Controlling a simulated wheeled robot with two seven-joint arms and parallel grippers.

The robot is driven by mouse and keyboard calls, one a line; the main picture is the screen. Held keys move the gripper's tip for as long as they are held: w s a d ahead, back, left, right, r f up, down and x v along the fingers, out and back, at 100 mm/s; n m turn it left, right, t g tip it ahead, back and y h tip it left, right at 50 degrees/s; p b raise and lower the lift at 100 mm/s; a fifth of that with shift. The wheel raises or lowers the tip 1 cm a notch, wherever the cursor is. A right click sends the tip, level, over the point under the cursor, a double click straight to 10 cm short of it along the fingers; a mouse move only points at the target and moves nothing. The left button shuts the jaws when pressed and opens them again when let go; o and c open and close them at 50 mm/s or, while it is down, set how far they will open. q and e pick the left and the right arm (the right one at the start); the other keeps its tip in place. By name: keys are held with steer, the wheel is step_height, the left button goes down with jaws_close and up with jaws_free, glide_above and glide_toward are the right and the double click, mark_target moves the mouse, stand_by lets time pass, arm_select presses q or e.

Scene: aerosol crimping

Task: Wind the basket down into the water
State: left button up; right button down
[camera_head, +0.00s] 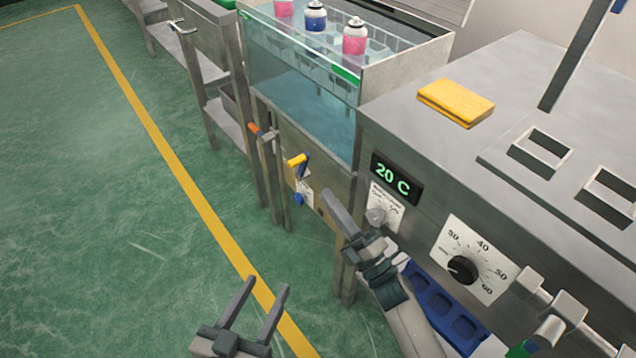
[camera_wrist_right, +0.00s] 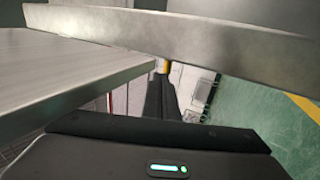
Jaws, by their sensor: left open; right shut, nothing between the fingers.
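The glass-fronted tank (camera_head: 262,62) stands at the top centre of the head view, with blue water (camera_head: 312,112) in its lower part. The basket (camera_head: 378,42) sits high in the tank, above the water, holding spray cans with pink and blue bodies. A yellow-and-blue handle (camera_head: 297,160) sticks out of the panel below the tank. My right gripper (camera_head: 328,194) is shut and empty, just right of and below that handle, apart from it. In the right wrist view, its fingers (camera_wrist_right: 160,92) point towards a small yellow part (camera_wrist_right: 162,67). My left gripper (camera_head: 264,288) is open and empty over the floor.
An orange-tipped lever (camera_head: 262,131) is left of the handle, and a blue knob (camera_head: 298,199) is below it. The steel bench with a 20 C display (camera_head: 397,178) and a dial (camera_head: 462,269) is on the right. A yellow sponge (camera_head: 456,102) lies on it. The green floor at left is clear.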

arm_select(q)
steer(key=shift+d+r, duration=0.15)
steer(key=shift+r, duration=0.35)
arm_select(e)
steer(key=v, duration=0.8)
steer(key=shift+s, duration=0.2)
steer(key=shift+d, duration=0.1)
